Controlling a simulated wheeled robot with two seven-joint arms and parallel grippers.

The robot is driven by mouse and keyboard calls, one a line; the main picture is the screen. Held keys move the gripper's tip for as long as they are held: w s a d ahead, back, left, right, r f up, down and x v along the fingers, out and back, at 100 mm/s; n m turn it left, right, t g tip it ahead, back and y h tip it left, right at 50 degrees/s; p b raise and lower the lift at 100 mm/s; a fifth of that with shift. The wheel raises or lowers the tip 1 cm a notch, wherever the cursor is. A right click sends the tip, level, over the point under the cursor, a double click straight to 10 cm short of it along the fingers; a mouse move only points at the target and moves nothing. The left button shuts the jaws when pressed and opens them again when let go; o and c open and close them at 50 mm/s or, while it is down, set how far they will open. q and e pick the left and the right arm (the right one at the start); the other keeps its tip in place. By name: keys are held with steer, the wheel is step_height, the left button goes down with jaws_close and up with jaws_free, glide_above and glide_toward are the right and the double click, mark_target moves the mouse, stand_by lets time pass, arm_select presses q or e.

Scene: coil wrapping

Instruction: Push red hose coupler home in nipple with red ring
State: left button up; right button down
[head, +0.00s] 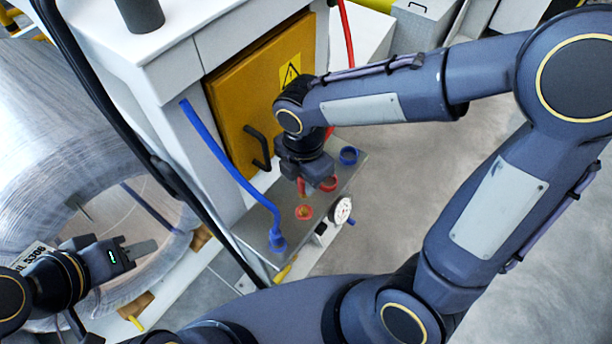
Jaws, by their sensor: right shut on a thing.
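My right gripper (302,180) points down over the grey metal shelf (258,214) in front of the yellow door. It is shut on the red hose coupler (302,187), of which only a small part shows below the fingers. A red-ringed fitting with a tan centre (304,212) lies just below the coupler in the picture; a small gap shows between them. The red hose (347,38) comes down from the top and passes behind my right arm. My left gripper (146,249) is beside the wrapped coil at the left, its finger gap not clear.
A red round holder (328,184) and a blue one (349,155) stand on the shelf to the right. A blue hose (228,165) ends in a blue coupler (278,241) at the shelf's front. A round gauge (341,210) sits at the shelf's right edge. Open floor lies right.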

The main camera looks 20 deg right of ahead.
steer(key=b, duration=0.5)
glide_above(304, 208)
steer(key=shift+f, duration=2.95)
steer(key=shift+p, duration=0.45)
steer(key=shift+f+b, duration=1.15)
steer(key=shift+f, duration=0.3)
steer(key=c, duration=1.1)
jaws_free()
steer(key=shift+c, duration=0.2)
step_height(304, 208, up, 8)
steer(key=shift+f+p, duration=0.1)
steer(key=shift+p, duration=0.25)
